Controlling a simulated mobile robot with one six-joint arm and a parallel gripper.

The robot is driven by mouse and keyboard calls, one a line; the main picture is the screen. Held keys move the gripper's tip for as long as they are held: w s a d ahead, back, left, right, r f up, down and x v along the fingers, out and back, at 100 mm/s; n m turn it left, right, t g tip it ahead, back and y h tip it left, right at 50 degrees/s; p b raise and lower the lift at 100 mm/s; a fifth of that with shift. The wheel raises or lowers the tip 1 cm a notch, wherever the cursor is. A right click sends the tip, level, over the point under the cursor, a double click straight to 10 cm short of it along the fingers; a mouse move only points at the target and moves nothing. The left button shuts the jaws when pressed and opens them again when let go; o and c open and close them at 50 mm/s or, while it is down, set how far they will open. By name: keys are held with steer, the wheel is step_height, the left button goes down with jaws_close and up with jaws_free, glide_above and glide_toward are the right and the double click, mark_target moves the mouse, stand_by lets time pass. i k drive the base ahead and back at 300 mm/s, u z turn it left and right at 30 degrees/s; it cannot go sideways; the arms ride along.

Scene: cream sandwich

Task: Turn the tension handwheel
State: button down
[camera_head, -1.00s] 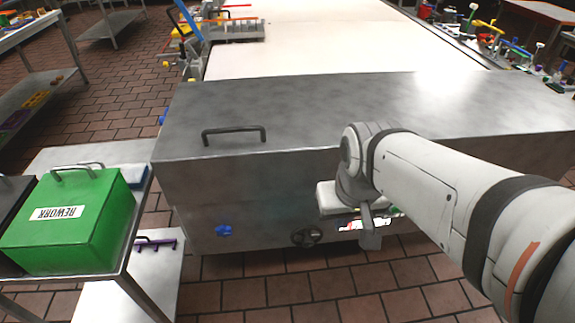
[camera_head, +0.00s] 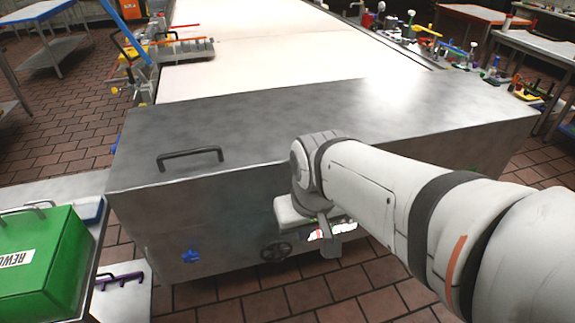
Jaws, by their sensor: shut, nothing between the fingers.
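A black spoked handwheel (camera_head: 276,251) sits low on the front face of the large grey metal housing (camera_head: 205,215). A blue star-shaped knob (camera_head: 190,257) is on the same face, to the left of the wheel. My gripper (camera_head: 328,246) is shut and empty, pointing down in front of the housing, just right of the black wheel in the picture. My wrist and forearm cover part of the front face to the right. The gripper appears apart from the wheel, but the depth between them is hard to tell. A red and white label shows partly behind the gripper.
A black handle (camera_head: 190,158) stands on the housing top. A pale conveyor belt (camera_head: 280,55) runs behind it. At left, a green REWORK box (camera_head: 45,265) stands on a metal table, with a purple handled part (camera_head: 118,281) lower down. Tiled floor is free in front.

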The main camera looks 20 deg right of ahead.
mark_target(278, 256)
steer(key=z, duration=0.7)
steer(key=k, duration=1.5)
steer(key=u, duration=1.05)
steer(key=i, duration=1)
steer(key=u, duration=0.05)
